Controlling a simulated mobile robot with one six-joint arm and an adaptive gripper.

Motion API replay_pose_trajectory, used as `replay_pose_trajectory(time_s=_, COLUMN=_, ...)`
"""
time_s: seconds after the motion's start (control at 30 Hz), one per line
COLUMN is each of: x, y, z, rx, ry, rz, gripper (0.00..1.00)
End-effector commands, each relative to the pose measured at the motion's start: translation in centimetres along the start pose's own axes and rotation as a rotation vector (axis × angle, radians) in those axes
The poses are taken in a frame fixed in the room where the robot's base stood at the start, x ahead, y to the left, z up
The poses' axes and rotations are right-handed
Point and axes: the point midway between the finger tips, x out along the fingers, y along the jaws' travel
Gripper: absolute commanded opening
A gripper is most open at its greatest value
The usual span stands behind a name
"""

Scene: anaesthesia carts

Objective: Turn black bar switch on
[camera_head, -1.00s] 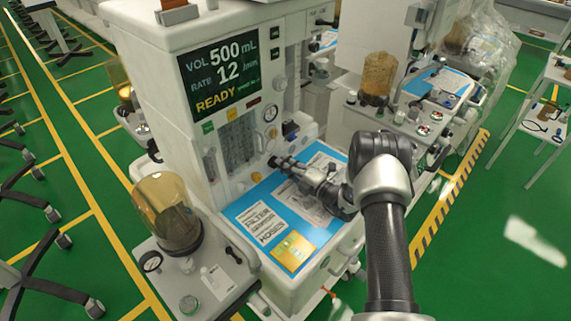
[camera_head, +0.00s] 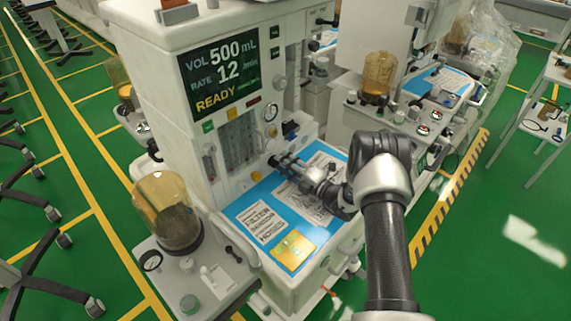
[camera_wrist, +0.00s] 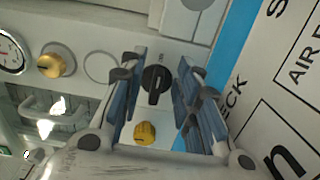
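The black bar switch (camera_wrist: 155,80) is a round dark knob with a raised bar, set on the pale cart panel. In the wrist view it sits between my gripper's two fingers, with the bar close to upright in the picture. My gripper (camera_wrist: 157,72) is open, with blue-grey finger pads to either side of the switch and visible gaps. In the head view my gripper (camera_head: 281,162) reaches left over the blue worktop towards the cart's front panel. The switch cannot be made out there.
A yellow knob (camera_wrist: 145,133) lies just below the switch, and a brass knob (camera_wrist: 56,66) and a gauge (camera_wrist: 10,54) are to the left. The display (camera_head: 218,73) reads READY. An amber canister (camera_head: 168,213) stands at the cart's left.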

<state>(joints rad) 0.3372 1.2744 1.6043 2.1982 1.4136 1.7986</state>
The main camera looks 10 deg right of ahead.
Motion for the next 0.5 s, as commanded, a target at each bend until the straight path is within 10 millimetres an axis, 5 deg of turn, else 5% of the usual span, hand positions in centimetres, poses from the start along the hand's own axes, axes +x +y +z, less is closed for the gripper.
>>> replay_pose_trajectory(time_s=0.27, x=-1.1, y=0.0, z=0.1, rx=0.0, ry=-0.004, rz=0.0, gripper=0.3)
replay_pose_trajectory(time_s=0.5, x=-5.9, y=0.0, z=0.2, rx=0.002, ry=-0.006, rz=-0.001, gripper=0.3)
